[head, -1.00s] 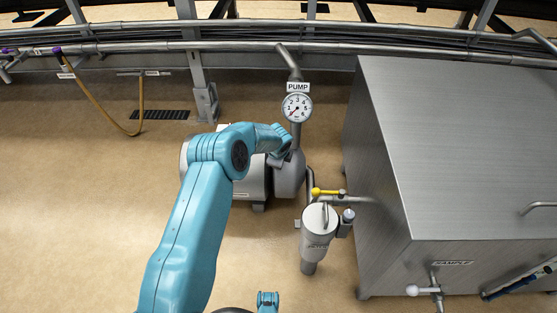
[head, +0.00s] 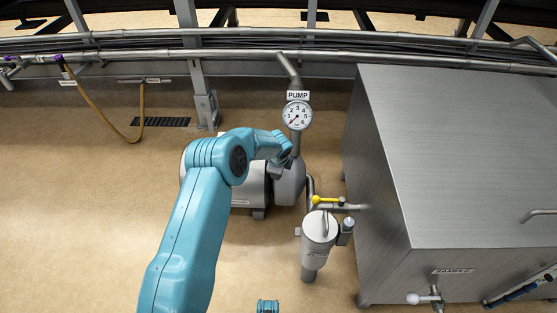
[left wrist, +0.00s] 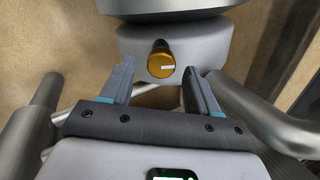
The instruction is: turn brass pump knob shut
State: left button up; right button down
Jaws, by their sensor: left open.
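The brass pump knob (left wrist: 161,64) shows in the left wrist view as a round golden knob with a white mark on its face, on the grey pump housing (left wrist: 198,40). My left gripper (left wrist: 160,80) is open, its two fingers apart on either side below the knob, with a gap to it. In the head view my left gripper (head: 283,158) is at the pump (head: 289,182), largely hidden by its own arm, and the knob cannot be seen there. The gauge (head: 297,116) under the PUMP sign has its needle pointing low left.
A filter canister (head: 318,232) with a yellow-handled valve (head: 326,200) stands just right of the pump. A large steel tank (head: 470,150) fills the right side. Pipes (left wrist: 270,120) run close to the gripper. The floor at left is free.

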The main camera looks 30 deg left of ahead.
pick_arm(q)
jog(key=p+v, duration=0.4)
jog(key=v, duration=1.1)
jog(key=shift+r, duration=0.15)
jog(key=shift+d, duration=0.15)
